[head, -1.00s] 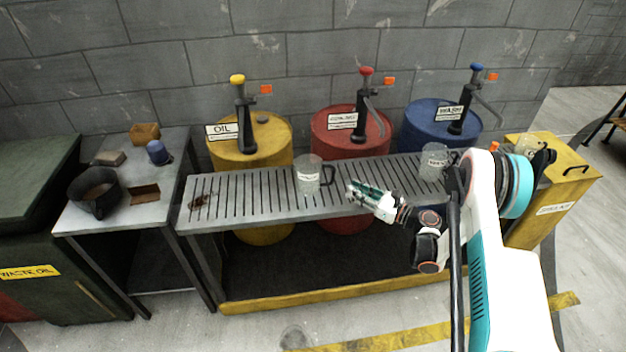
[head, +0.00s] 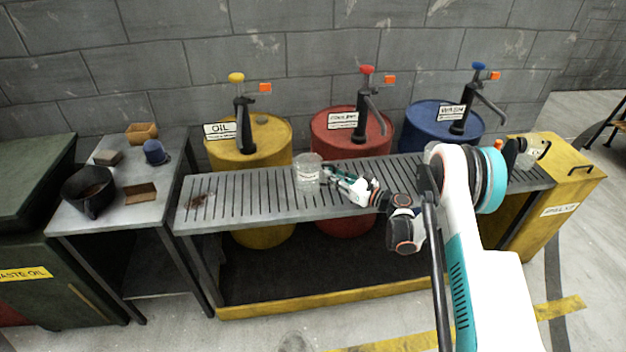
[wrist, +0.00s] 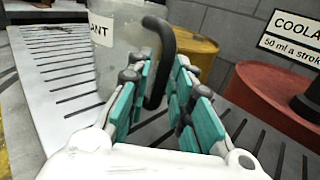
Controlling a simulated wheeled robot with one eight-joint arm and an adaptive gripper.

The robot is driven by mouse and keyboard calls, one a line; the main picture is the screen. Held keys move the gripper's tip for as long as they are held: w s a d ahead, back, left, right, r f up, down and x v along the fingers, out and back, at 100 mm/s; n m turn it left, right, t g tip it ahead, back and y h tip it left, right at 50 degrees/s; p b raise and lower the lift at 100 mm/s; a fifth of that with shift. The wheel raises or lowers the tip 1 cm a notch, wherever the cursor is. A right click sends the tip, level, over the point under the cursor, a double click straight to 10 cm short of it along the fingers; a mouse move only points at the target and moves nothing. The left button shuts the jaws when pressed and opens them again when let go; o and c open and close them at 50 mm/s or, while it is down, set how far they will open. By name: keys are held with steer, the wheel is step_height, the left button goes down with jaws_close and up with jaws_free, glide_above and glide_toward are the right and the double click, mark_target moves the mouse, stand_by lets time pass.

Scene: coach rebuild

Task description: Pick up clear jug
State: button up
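The clear jug (head: 307,174) stands upright on the slatted grey bench in the head view, in front of the gap between the yellow and red drums. In the wrist view the clear jug (wrist: 122,42) shows a white label ending in "ANT" and a black handle (wrist: 165,42). My gripper (head: 336,174) is at the jug's right side, by the handle. In the wrist view my gripper (wrist: 164,78) is open, with the handle between its teal fingers and gaps showing. Whether a finger touches the handle I cannot tell.
Yellow oil (head: 222,155), red coolant (head: 330,147) and blue (head: 420,125) drums with pumps stand behind the bench (head: 240,205). A side table (head: 105,215) at left holds a black pan (head: 88,190) and small items. A yellow cabinet (head: 565,185) stands at right.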

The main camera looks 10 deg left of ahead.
jaws_close()
steer(key=shift+r, duration=0.2)
